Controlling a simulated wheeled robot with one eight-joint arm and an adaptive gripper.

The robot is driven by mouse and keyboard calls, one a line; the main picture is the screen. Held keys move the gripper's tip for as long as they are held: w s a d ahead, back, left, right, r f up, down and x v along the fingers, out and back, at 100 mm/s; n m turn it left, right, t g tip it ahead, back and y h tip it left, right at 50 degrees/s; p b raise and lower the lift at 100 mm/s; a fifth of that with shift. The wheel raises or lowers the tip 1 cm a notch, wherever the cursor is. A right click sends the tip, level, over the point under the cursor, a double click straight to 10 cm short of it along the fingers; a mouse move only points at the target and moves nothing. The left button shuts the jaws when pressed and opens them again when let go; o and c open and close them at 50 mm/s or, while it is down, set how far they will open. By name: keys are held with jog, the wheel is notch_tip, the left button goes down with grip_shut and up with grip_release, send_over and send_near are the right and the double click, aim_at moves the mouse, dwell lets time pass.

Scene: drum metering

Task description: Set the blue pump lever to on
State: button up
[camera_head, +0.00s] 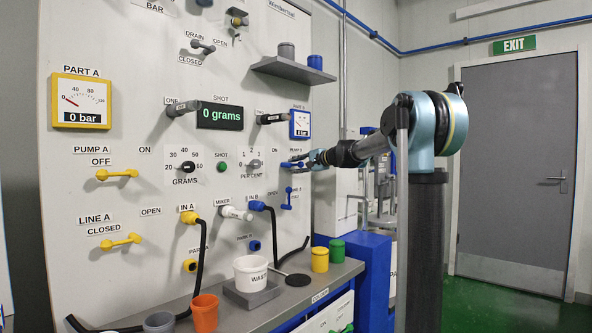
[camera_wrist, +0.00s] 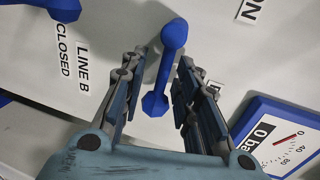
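The blue pump lever (camera_wrist: 164,65) is a bar with a knob at each end. In the wrist view it lies between the two fingers of my gripper (camera_wrist: 155,90), with a visible gap on both sides. The fingers are apart and not closed on it. In the head view the lever (camera_head: 290,164) lies roughly level on the panel under the Pump B label, with my gripper (camera_head: 312,160) at its right end. The lever's exact setting is hard to read there.
The blue Line B lever (camera_head: 288,198) hangs below, and also shows in the wrist view (camera_wrist: 60,8). The blue-framed Part B gauge (camera_wrist: 285,135) is close to my gripper. A shelf with cups (camera_head: 290,69) juts out above. Wired ports and a bench (camera_head: 345,268) with cups lie below.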

jog(key=shift+w+a+f, duration=0.1)
jog(key=shift+w+a, duration=0.05)
jog(key=shift+a, duration=0.1)
grip_shut()
